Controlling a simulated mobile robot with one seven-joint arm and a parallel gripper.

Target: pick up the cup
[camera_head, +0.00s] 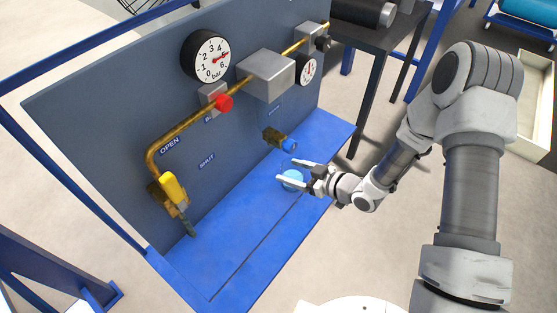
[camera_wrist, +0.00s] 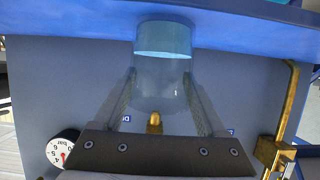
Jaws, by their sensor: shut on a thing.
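In the wrist view the cup (camera_wrist: 163,62) is see-through pale blue and stands between the two fingers (camera_wrist: 160,76). The gripper is shut on the cup. The fingers hide part of the cup in the head view. I cannot tell whether its base touches the ledge.
The blue ledge (camera_head: 235,225) runs along the foot of a grey panel (camera_head: 110,130). Gauges (camera_head: 206,56), a brass pipe and a yellow-handled valve (camera_head: 173,188) are on the panel. A dark table (camera_head: 385,38) stands behind.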

